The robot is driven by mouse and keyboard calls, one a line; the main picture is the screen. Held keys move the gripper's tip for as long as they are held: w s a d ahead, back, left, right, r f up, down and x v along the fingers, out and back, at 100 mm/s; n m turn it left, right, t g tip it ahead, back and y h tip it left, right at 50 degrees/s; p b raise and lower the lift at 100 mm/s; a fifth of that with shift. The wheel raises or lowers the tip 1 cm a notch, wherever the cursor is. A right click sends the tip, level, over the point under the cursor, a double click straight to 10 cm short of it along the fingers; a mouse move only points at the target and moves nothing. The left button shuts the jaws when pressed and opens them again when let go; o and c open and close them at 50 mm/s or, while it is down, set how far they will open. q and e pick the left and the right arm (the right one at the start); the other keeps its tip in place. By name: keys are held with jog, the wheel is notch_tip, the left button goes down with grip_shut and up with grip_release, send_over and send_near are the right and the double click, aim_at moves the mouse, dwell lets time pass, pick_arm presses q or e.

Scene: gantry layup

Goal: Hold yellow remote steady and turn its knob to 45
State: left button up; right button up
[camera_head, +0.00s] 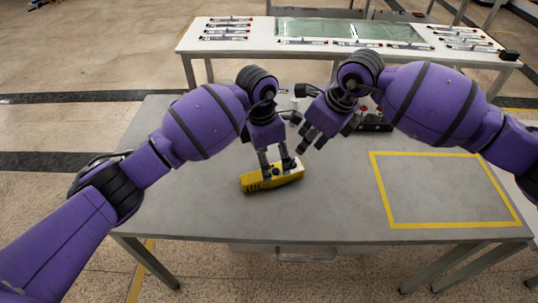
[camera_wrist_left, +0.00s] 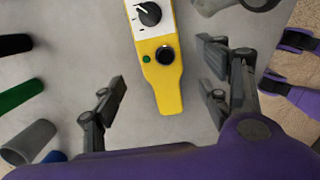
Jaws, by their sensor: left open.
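The yellow remote (camera_head: 262,182) lies on the grey table (camera_head: 200,215) near its front middle. The left wrist view shows its yellow body (camera_wrist_left: 166,92), a black knob (camera_wrist_left: 149,14) with a white pointer on a white dial, a black round button (camera_wrist_left: 165,54) and a small green one. I cannot read any number by the knob. My left gripper (camera_head: 277,168) is over the remote, its fingers pointing down. In the left wrist view its fingers stand apart on either side of the remote's narrow end. My right gripper (camera_head: 312,143) hangs above and right of the remote; its finger gap is unclear.
A yellow taped rectangle (camera_head: 440,226) marks empty table at the right. A dark box with red knobs (camera_head: 372,122) sits behind my right gripper. A white table (camera_head: 250,47) with rows of small items stands further back. Several coloured cylinders (camera_wrist_left: 20,97) show in the left wrist view.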

aim_at(272, 171)
pick_arm(q)
jog(key=shift+w+d+f, duration=0.1)
jog(key=shift+d+f, duration=0.1)
jog(key=shift+f, duration=1.35)
jog(key=shift+d+f, duration=0.2)
jog(key=shift+f, duration=1.35)
jog(key=c, duration=1.5)
pick_arm(e)
jog(key=shift+c, duration=0.5)
jog(key=shift+d, duration=0.35)
jog(key=shift+c, duration=1.3)
jog(key=d, duration=0.2)
jog(key=s+d+n, duration=0.1)
jog(key=d, duration=0.1)
jog(key=d+n+g, duration=0.1)
jog(key=d, duration=0.1)
jog(key=shift+s+d+h, duration=0.3)
jog(key=shift+s+d, duration=0.05)
grip_shut()
jog(key=shift+n, duration=0.3)
jog(key=x, duration=1)
jog(key=shift+s+a, duration=0.1)
jog(key=shift+s, duration=0.05)
jog(key=shift+w+a+r, duration=0.1)
jog(key=shift+w+a, duration=0.15)
jog(key=shift+a, duration=0.3)
jog(key=shift+w+a, duration=0.25)
jog(key=shift+a, duration=0.3)
jog(key=shift+w+a, duration=0.25)
jog(key=shift+a, duration=0.3)
